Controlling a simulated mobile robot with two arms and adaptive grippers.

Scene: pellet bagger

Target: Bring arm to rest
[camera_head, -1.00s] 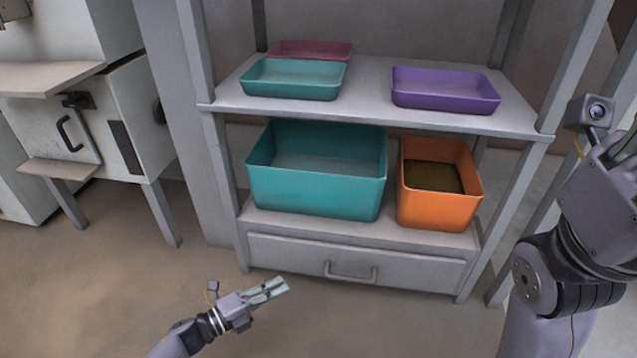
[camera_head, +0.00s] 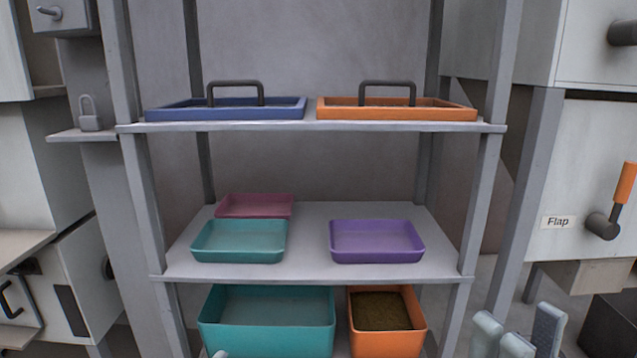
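My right gripper (camera_head: 520,334) is at the bottom right, in front of the rack's right post. Its pale fingers point up and stand apart with nothing visible between them, so it looks open and empty. Its palm and arm are below the picture. Of my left gripper, only what seems to be a small pale tip (camera_head: 220,354) shows at the bottom edge, in front of the large teal bin (camera_head: 265,325). I cannot tell whether it is open or shut.
The rack's top shelf holds a blue tray (camera_head: 225,110) and an orange tray (camera_head: 397,112). Below are teal (camera_head: 238,242), pink (camera_head: 255,206) and purple trays (camera_head: 377,243). An orange bin (camera_head: 388,337) holds brown material. A Flap handle (camera_head: 610,210) is at right.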

